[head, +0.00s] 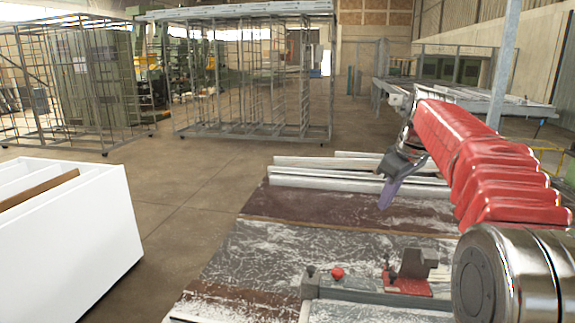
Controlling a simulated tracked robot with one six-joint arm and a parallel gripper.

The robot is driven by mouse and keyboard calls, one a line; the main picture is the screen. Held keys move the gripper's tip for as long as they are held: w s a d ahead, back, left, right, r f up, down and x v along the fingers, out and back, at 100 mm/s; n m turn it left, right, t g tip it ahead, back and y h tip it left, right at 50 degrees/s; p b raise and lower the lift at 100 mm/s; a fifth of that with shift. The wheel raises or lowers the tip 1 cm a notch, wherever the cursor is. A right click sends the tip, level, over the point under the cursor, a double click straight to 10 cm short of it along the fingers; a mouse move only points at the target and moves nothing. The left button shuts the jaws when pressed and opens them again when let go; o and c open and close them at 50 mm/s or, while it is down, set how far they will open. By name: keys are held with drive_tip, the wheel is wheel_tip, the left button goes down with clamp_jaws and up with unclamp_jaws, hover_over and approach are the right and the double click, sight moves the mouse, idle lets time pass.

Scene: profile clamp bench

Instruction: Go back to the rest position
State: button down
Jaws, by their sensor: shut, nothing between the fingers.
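My gripper (391,190) is at the end of my red-sleeved arm, at the right of the head view. It is shut and empty, with its purple-grey fingers pointing down above the bench (285,245). A grey clamp fixture (385,296) with a red knob (337,273) and a red block stands on the near part of the bench. The gripper is beyond the fixture and apart from it in the picture. White profiles (325,181) lie along the far edge of the bench, close behind the gripper in the view.
A white bin (75,235) with a brown board in it stands at the left. Wire cage trolleys (250,85) stand at the back. A grey post (504,65) rises at the right behind my arm. The floor between bin and bench is clear.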

drive_tip(key=s+a+f+m, duration=0.1)
drive_tip(key=s+a+m, duration=0.15)
drive_tip(key=s, duration=0.65)
drive_tip(key=s+a+f+m, duration=0.1)
drive_tip(key=s+a, duration=0.3)
drive_tip(key=s, duration=0.5)
drive_tip(key=s+a+f+m, duration=0.1)
drive_tip(key=s+f+m, duration=0.1)
drive_tip(key=s+f, duration=0.4)
drive_tip(key=s+a+f+m+t+h, duration=0.1)
drive_tip(key=s+f, duration=0.5)
drive_tip(key=s, duration=0.5)
drive_tip(key=shift+s+a+m+t, duration=0.15)
drive_tip(key=shift+s+m+t, duration=0.1)
drive_tip(key=shift+m+t, duration=0.1)
